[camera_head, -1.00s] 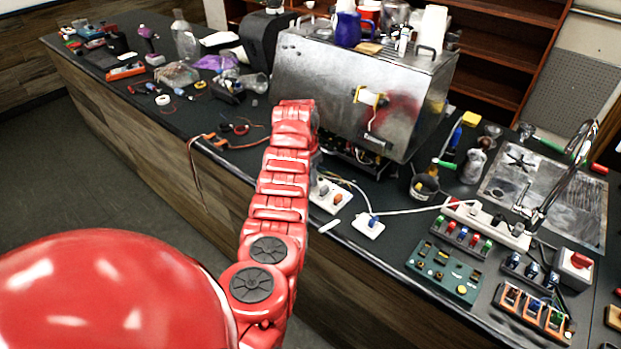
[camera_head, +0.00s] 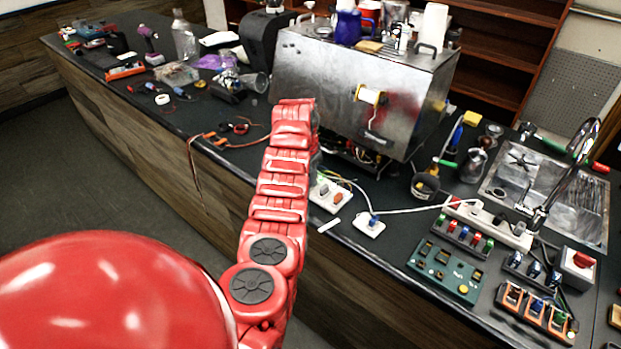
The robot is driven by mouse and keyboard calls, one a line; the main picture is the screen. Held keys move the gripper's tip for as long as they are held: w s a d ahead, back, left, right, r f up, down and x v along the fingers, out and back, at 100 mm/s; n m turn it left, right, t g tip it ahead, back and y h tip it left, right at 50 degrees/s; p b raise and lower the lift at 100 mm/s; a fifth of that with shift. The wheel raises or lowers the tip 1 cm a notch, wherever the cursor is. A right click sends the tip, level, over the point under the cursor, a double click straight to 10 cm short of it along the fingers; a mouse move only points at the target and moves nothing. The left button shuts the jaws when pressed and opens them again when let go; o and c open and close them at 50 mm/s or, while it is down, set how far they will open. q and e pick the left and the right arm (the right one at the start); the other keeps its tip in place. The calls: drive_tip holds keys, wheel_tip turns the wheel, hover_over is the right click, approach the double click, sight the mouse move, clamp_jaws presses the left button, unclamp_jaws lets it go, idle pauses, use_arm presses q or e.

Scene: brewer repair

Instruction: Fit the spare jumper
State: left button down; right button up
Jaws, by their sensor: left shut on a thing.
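My left arm reaches in from the bottom left to the front of the steel brewer (camera_head: 330,85). My left gripper (camera_head: 316,152) is almost wholly hidden behind the arm's end, by the brewer's lower left front. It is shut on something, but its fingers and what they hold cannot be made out. Wires show in the open bay under the brewer (camera_head: 362,154). A green board (camera_head: 445,272) lies on the counter at right, with a rack of coloured pieces (camera_head: 463,236) behind it. I cannot tell which piece is the spare jumper. My right gripper is not in view.
A power strip (camera_head: 328,197) and a white socket box (camera_head: 369,225) with a cable lie right of my arm. An orange-edged rack (camera_head: 537,311), a red-knobbed box (camera_head: 576,268) and a sink with a tap (camera_head: 566,178) are at right. Loose tools crowd the left counter.

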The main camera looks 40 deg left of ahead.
use_arm(q)
drive_tip(key=c, duration=0.8)
unclamp_jaws()
drive_tip(key=shift+o, duration=0.2)
drive_tip(key=shift+r, duration=0.1)
drive_tip(key=shift+r, duration=0.25)
drive_tip(key=r+b, duration=0.1)
drive_tip(key=r, duration=0.2)
drive_tip(key=r+b, duration=0.1)
drive_tip(key=r, duration=0.1)
drive_tip(key=shift+s+a+r+b, duration=0.1)
drive_tip(key=shift+s+b, duration=0.25)
drive_tip(key=shift+s, duration=0.05)
wheel_tip(320, 180, up, 11)
drive_tip(key=s+b, duration=0.1)
drive_tip(key=shift+s+r, duration=0.2)
drive_tip(key=shift+s, duration=0.2)
